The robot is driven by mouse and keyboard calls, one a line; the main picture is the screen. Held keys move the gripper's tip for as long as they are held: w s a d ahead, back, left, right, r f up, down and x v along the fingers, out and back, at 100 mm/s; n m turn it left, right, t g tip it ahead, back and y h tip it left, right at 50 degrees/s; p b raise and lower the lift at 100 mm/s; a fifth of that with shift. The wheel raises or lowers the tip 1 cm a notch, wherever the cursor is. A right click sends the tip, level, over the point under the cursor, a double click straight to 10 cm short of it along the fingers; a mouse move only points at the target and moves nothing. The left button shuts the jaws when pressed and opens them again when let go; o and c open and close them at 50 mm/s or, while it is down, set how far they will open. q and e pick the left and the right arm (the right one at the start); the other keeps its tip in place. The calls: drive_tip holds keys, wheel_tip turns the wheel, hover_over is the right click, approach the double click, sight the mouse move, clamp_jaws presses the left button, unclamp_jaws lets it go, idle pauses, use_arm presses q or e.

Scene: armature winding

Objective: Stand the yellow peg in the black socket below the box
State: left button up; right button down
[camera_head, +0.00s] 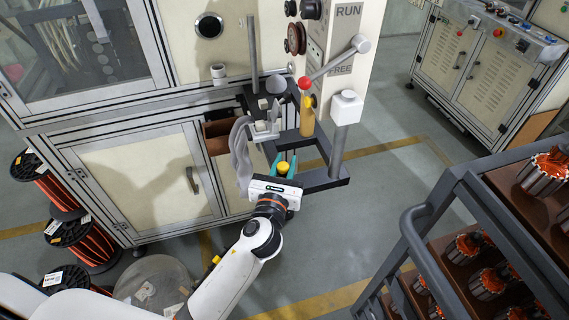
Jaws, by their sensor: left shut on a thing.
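My left gripper (283,164) is in front of the machine, its teal fingers shut on a yellow peg (284,168). The peg's rounded yellow top shows between the fingers; its lower part is hidden by the gripper. A second yellow-tan cylinder (307,117) stands upright over this frame, beneath the red lever knob. I cannot make out the socket's opening clearly. My right gripper is not in view.
The lever (335,62) reaches out from the box above the frame. Grey hoses (241,153) hang left of the gripper. A dark rack (420,235) with copper-wound armatures stands at lower right. Wire spools (85,240) stand at left. Floor between machine and rack is clear.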

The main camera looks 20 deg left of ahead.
use_arm(q)
drive_tip(key=o, duration=1)
drive_tip(key=shift+c, duration=0.2)
drive_tip(key=shift+s, duration=0.15)
drive_tip(key=s+b, duration=0.3)
drive_tip(key=s, duration=0.8)
drive_tip(key=shift+s+d, duration=0.4)
